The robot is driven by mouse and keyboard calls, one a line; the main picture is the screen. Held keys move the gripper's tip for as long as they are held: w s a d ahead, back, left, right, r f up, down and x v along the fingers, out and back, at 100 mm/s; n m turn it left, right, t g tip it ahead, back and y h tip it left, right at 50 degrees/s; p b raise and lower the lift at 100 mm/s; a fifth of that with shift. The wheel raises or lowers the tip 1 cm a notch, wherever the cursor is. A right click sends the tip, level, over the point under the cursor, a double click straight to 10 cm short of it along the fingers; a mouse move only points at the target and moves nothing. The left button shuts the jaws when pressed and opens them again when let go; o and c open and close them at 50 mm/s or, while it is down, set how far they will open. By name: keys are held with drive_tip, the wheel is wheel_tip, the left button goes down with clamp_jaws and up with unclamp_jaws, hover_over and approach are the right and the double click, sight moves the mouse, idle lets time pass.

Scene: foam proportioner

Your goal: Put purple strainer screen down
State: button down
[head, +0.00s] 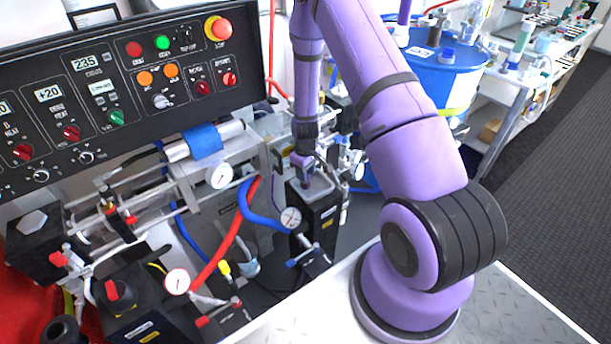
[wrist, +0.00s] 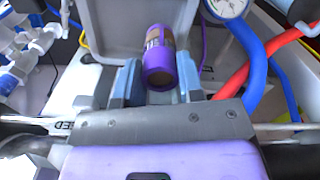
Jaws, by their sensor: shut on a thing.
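The purple strainer screen (wrist: 160,62) is a small cylinder with purple ends and a brownish mesh middle. In the wrist view it sits between the two blue-grey fingers of my gripper (wrist: 160,82), which is shut on it. In the head view my gripper (head: 304,163) points down over the light, shallow top (head: 322,190) of a black block. A bit of purple shows below the fingers there. I cannot tell whether the screen touches that top.
A black control panel (head: 120,90) and pipework with gauges (head: 221,177) stand on the left. Blue hoses (head: 258,215) and red hoses (head: 228,250) run close by. A blue drum (head: 440,80) stands behind my arm. A bench (head: 520,72) is at the back right, with clear floor beside it.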

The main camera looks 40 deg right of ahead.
drive_tip(key=shift+f, duration=0.95)
drive_tip(key=shift+f, duration=0.15)
drive_tip(key=c, duration=0.7)
unclamp_jaws()
drive_tip(key=shift+c, duration=0.2)
